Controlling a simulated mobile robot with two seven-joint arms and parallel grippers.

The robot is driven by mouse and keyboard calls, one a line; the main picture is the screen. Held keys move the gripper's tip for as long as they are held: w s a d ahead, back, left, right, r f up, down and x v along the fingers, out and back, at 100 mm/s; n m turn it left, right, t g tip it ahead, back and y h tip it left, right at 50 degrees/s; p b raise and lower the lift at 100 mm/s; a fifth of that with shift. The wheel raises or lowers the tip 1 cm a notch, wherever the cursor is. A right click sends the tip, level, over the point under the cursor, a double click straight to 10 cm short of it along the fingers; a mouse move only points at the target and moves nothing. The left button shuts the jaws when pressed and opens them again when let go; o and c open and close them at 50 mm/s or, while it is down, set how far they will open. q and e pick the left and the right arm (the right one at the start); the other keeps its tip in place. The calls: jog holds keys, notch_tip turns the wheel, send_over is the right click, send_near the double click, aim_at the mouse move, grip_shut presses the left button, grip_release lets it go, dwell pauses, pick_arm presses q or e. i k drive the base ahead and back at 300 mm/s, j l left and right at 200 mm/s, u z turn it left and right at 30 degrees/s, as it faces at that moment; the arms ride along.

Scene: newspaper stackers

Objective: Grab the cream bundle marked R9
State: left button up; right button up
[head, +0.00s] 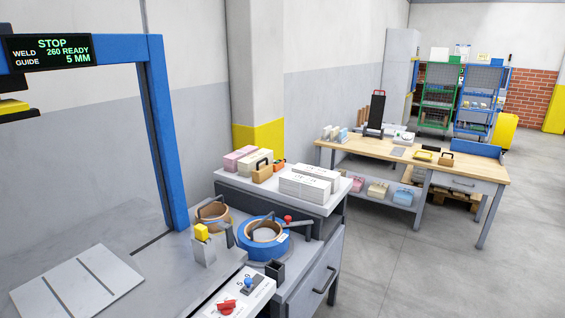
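A cream bundle (257,158) lies on the raised grey top (230,184) of the cabinet, beside a pink bundle (238,158). Part of it is hidden behind a tan block with a dark handle (262,172). No R9 mark is legible on it. White stacks of paper (310,184) lie to its right on the same top; their printed marks are too small to read. Small bundles, some pale, also sit on the lower shelf of the far workbench (377,188). Neither of my grippers shows in the head view.
A blue frame (165,130) with a STOP display (50,50) stands at the left. Tape rolls (262,240) and a control box (238,298) crowd the near surface. A wooden workbench (470,168) stands further back. The grey floor (420,270) at the right is clear.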

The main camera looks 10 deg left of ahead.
aim_at(245, 165)
jog(key=i+l+z, duration=0.35)
jog(key=i, duration=0.15)
jog(key=i+l+z, duration=0.15)
jog(key=i+z, duration=0.2)
jog(key=i, duration=0.15)
jog(key=i+l+z, duration=0.1)
jog(key=i, duration=1.3)
jog(key=i+u, duration=0.1)
jog(key=i, duration=0.6)
jog(key=i+l+u, duration=0.15)
jog(key=i, duration=0.6)
jog(key=i+j+u, duration=0.15)
jog(key=i+u, duration=0.8)
jog(key=i+l+u, duration=0.2)
jog(key=i+u, duration=0.25)
jog(key=i+j+u, duration=0.1)
jog(key=u, duration=0.35)
jog(key=i+u, duration=0.25)
jog(key=u, duration=0.15)
jog(key=i+u, duration=0.2)
jog(key=u, duration=0.25)
jog(key=i+l+u, duration=0.15)
jog(key=u, duration=0.25)
